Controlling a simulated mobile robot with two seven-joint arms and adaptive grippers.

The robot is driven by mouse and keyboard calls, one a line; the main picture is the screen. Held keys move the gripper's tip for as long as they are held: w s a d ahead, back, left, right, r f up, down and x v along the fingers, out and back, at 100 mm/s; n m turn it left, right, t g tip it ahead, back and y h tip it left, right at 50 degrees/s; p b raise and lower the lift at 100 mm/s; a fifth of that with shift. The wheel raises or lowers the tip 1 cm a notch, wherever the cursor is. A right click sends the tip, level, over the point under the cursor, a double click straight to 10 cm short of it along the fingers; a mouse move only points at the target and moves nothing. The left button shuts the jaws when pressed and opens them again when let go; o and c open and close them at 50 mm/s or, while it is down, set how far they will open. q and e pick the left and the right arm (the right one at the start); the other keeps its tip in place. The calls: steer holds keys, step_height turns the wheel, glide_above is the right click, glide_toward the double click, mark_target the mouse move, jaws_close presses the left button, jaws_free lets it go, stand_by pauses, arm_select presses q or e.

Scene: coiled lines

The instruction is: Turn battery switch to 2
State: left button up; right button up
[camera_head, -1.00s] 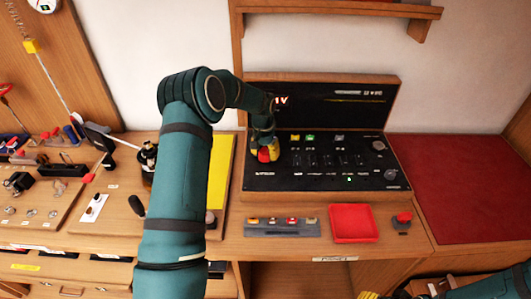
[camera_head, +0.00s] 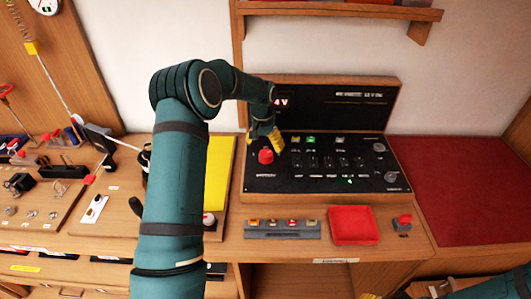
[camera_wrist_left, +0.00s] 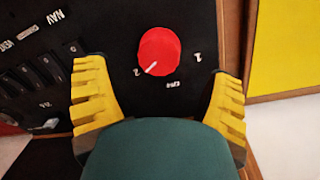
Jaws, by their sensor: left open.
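The battery switch is a red round knob (camera_head: 265,156) at the left of the black panel (camera_head: 310,184). In the left wrist view the knob (camera_wrist_left: 160,50) has a white pointer aimed at the lower left, beside the printed 2. My left gripper (camera_head: 265,137) is just above the knob in the head view. In the left wrist view its yellow fingers are spread wide, apart from the knob, with nothing between them. Of my right gripper, only a yellow bit (camera_head: 368,296) shows at the bottom edge.
Rows of small switches fill the panel to the right of the knob. A grey strip with coloured pieces (camera_head: 282,229), a red tray (camera_head: 352,225) and a red-topped button (camera_head: 403,222) stand in front. A yellow board (camera_head: 219,175) lies left of the panel. The red mat (camera_head: 450,190) is clear.

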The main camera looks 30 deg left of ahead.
mark_target(264, 152)
arm_select(q)
step_height(264, 152, up, 7)
steer(key=shift+a+r, duration=0.2)
steer(key=shift+a, duration=0.05)
steer(key=shift+f, duration=0.1)
stand_by(0.5)
